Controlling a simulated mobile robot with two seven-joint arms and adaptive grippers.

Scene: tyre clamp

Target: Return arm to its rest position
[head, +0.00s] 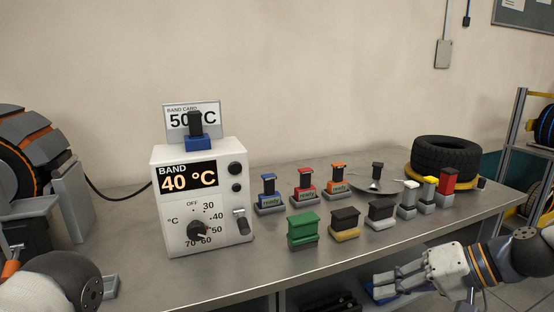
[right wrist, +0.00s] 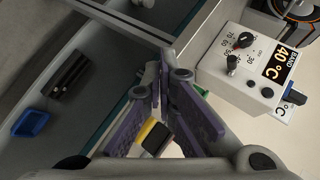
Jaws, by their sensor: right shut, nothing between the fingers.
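My right gripper (head: 382,286) is in front of the table's front edge at the lower right of the head view, its fingers pointing left. It is shut and empty. In the right wrist view its purple-padded fingers (right wrist: 164,78) meet, with nothing between them. My right arm comes in from the right edge. In the head view, part of my left arm (head: 60,284) shows at the lower left corner; its gripper is not visible. The grey table (head: 280,271) stands in front of me.
The white band heater box (head: 203,222) reads 40 °C; a 50 °C card (head: 180,116) stands on top. Several coloured blocks, including a green one (head: 303,232), stand mid-table. A tyre (head: 446,158) lies at the back right. A blue tray (right wrist: 30,123) sits below the tabletop.

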